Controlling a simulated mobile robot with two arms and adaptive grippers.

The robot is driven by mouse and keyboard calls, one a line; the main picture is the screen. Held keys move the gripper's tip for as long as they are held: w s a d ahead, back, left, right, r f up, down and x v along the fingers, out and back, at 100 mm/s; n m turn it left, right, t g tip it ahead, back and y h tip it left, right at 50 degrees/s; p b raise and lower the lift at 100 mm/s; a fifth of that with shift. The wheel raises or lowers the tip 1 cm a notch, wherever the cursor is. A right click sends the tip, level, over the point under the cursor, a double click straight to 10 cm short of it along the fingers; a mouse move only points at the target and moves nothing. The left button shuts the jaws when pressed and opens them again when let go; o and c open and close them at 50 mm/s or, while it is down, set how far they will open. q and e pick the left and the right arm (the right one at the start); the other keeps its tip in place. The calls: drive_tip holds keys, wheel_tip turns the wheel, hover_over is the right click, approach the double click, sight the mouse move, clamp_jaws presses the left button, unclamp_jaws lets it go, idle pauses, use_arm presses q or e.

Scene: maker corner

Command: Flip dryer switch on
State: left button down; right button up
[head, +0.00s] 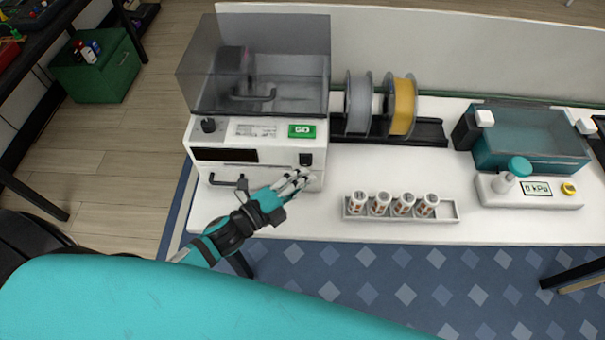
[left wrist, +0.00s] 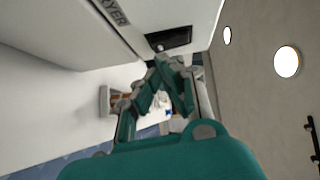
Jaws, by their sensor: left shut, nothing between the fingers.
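The dryer (head: 225,170) is a white box with a smoky clear lid on the left of the table. In the left wrist view the switch (left wrist: 170,40) is a black rocker in a dark frame, beside lettering that ends in "RYER". My left gripper (head: 303,177) is shut and empty, its fingertips just below the switch. In the left wrist view the fingertips (left wrist: 166,62) are close to the switch; I cannot tell if they touch. My right gripper is not in view.
A tray (head: 451,211) with several small labelled jars sits right of my gripper. Two filament spools (head: 402,106) stand behind it on a black rack. A teal clear-sided tank (head: 530,140) and a gauge unit (head: 540,200) are at the right. A handle (head: 228,182) sticks out of the dryer's lower front.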

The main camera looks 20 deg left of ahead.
use_arm(q)
drive_tip(key=shift+w+a, duration=0.1)
drive_tip(key=shift+w, duration=0.15)
drive_tip(key=shift+w+f+b, duration=0.2)
drive_tip(key=shift+f+b, duration=0.2)
drive_tip(key=shift+b, duration=0.4)
drive_tip(key=shift+w+a+r+m+t, duration=0.1)
drive_tip(key=shift+r+m+t, duration=0.05)
drive_tip(key=shift+m+t, duration=0.15)
drive_tip(key=shift+r, duration=0.1)
